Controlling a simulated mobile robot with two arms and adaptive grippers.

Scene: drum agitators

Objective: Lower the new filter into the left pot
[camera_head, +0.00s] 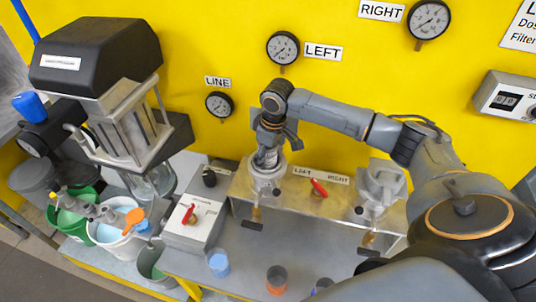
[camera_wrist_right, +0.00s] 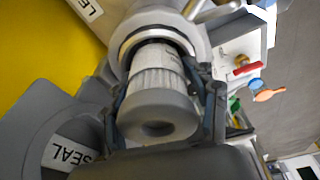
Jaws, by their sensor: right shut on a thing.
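The new filter (camera_wrist_right: 158,100) is a white pleated cylinder with a grey ring-shaped end cap. My right gripper (camera_wrist_right: 165,115) is shut on it, one finger on each side. In the head view the gripper (camera_head: 268,138) points down over the left pot (camera_head: 264,181), and a bit of the filter (camera_head: 267,158) shows below it. In the wrist view the filter's far end meets the metal rim of the pot (camera_wrist_right: 140,36); it looks to be in the mouth, but its depth is hidden. My left gripper is not in view.
The right pot (camera_head: 383,184) stands on the same metal bench, with a red-handled valve (camera_head: 318,188) between the pots. A blue cup (camera_head: 219,263) and an orange-and-dark cup (camera_head: 276,280) stand in front. Buckets, including a green one (camera_head: 70,215), are at left. Gauges line the yellow wall (camera_head: 190,40).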

